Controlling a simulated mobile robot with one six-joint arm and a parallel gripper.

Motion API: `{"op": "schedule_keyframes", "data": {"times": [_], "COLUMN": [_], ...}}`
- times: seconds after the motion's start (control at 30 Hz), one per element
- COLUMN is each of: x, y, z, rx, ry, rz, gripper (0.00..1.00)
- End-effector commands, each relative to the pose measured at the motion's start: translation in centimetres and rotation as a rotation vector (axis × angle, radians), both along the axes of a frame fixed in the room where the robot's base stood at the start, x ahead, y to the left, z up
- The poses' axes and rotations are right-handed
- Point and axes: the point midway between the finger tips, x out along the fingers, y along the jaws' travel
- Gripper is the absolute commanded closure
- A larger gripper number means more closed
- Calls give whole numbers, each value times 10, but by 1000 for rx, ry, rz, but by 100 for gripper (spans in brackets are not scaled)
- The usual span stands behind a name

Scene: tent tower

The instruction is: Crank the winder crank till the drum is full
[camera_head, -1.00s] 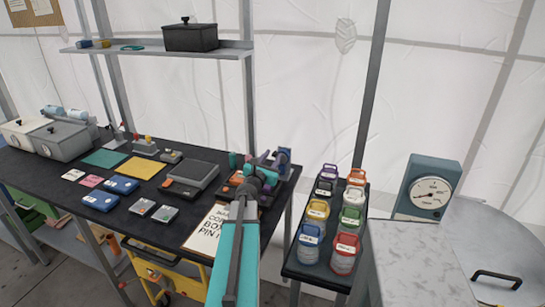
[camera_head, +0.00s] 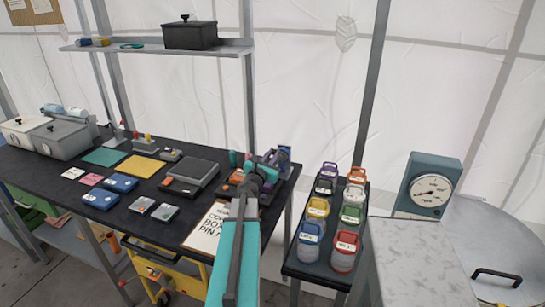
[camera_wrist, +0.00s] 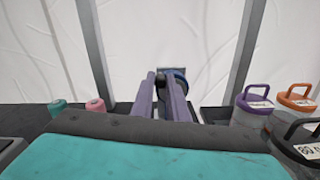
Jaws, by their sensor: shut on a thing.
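The winder (camera_head: 284,152) stands at the right end of the dark workbench, mostly hidden behind my arm. A blue part of it shows past my fingers in the wrist view (camera_wrist: 178,73). My gripper (camera_head: 268,160) is at the winder; its two purple fingers (camera_wrist: 160,92) point away from the wrist camera. They are shut on a small dark piece between them, which I take for the winder crank (camera_wrist: 160,80). The crank's arm is hidden, and I cannot tell how full the drum is.
Lidded jars (camera_head: 343,250) stand on a narrow stand right of the workbench (camera_head: 120,221). A paper sign (camera_head: 208,224) lies at the bench's front edge. A teal spool (camera_wrist: 57,106) and a pink spool (camera_wrist: 95,105) stand left of my fingers. A dial gauge (camera_head: 430,190) is farther right.

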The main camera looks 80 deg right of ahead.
Motion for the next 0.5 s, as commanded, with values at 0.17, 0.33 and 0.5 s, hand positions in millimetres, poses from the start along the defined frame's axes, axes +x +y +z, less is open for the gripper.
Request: {"op": "schedule_keyframes", "data": {"times": [0.17,0.33,0.5], "x": [-2,-4,-7], "y": [1,2,3], "z": [-2,-1,0], "rx": [-10,-28,-47], "ry": [-50,-129,-229], "rz": [0,0,1], "gripper": [100,100,100]}}
